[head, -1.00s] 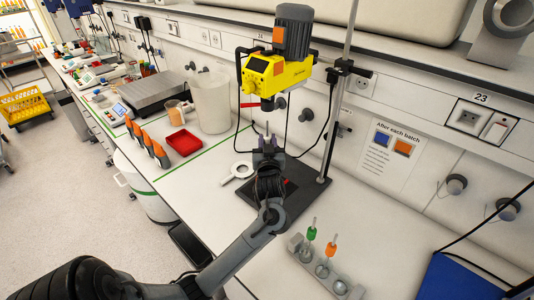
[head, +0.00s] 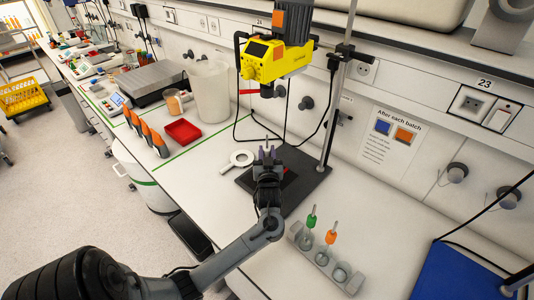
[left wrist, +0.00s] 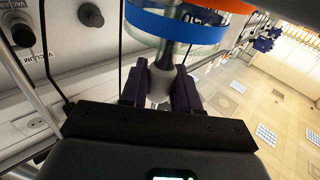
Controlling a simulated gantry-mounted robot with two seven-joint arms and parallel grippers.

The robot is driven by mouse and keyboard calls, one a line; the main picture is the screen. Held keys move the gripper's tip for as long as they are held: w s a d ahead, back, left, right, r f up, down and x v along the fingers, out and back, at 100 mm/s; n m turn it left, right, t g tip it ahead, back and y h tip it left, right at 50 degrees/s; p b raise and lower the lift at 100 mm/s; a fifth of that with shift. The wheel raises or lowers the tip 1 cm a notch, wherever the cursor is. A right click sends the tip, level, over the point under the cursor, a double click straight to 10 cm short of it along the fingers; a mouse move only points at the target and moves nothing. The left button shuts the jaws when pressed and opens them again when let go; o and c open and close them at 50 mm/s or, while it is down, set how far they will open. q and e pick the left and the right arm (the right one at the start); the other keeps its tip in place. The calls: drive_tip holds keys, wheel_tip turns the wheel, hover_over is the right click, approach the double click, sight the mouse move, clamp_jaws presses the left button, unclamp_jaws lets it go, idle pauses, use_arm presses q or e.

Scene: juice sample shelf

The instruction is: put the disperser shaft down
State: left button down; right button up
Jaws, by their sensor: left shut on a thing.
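My left gripper (head: 267,158) is shut on the disperser shaft and holds it over the dark stand base, below the yellow drive head (head: 278,62) and apart from it. In the head view only a small grey end of the shaft (head: 268,145) shows above the fingers. The grey rack (head: 325,262) at the front holds a green-marked shaft (head: 311,219) and an orange-marked one (head: 330,238). My right gripper is out of view.
The dark stand base (head: 312,178) carries an upright rod. A red tray (head: 182,132), a clear beaker (head: 210,92) and several orange-topped items stand left. A blue item (head: 455,273) lies at right. Bench around the rack is clear.

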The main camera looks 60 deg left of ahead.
use_arm(q)
drive_tip(key=shift+f, duration=0.1)
drive_tip(key=c, duration=0.8)
unclamp_jaws()
drive_tip(key=shift+r, duration=0.2)
drive_tip(key=shift+s+d+f, duration=0.1)
drive_tip(key=shift+d, duration=0.2)
drive_tip(key=v, duration=1.1)
drive_tip(key=shift+s+d, duration=0.1)
drive_tip(key=shift+d, duration=0.05)
